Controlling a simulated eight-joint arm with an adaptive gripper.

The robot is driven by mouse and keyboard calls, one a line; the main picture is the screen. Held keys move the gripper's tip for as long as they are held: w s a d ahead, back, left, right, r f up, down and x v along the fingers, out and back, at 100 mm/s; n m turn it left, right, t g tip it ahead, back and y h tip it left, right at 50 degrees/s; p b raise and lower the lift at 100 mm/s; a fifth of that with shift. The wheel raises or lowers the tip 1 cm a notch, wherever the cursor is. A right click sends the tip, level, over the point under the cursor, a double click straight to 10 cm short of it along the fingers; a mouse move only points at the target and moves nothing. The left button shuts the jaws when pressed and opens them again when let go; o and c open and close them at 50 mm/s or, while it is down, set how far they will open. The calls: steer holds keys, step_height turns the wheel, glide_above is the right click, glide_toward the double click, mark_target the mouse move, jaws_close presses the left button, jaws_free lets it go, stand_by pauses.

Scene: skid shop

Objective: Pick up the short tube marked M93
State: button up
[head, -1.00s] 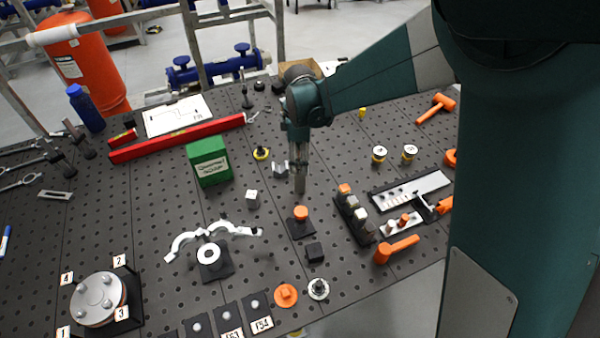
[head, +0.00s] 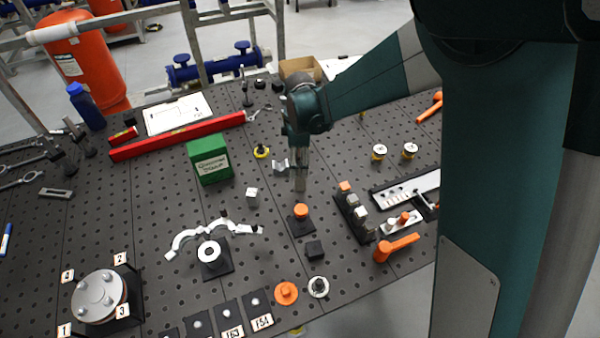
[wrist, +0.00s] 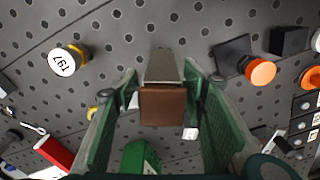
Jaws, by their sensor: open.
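My gripper (wrist: 160,85) is open in the wrist view, its green fingers on either side of a grey block-like piece with a brown face (wrist: 163,105). I cannot tell whether the fingers touch it. In the head view my gripper (head: 299,185) points down above the table, behind an orange knob on a black plate (head: 301,211). I cannot read M93 on anything. A yellow and black round piece (wrist: 75,58) has a white top with a mark that I cannot read surely. Two similar white-topped pieces (head: 379,152) (head: 410,150) stand right of my gripper in the head view.
On the perforated black table (head: 130,195) stand a green box (head: 209,160), a long red level (head: 178,137) and a black rack of small blocks (head: 354,212). A white curved clamp (head: 188,238) and labelled plates (head: 230,318) lie nearer. An orange-handled tool (head: 398,247) lies right.

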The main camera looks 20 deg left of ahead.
steer(key=shift+f, duration=0.1)
steer(key=shift+d+f, duration=0.15)
steer(key=shift+f, duration=2.4)
steer(key=shift+c, duration=0.3)
steer(key=c, duration=1.1)
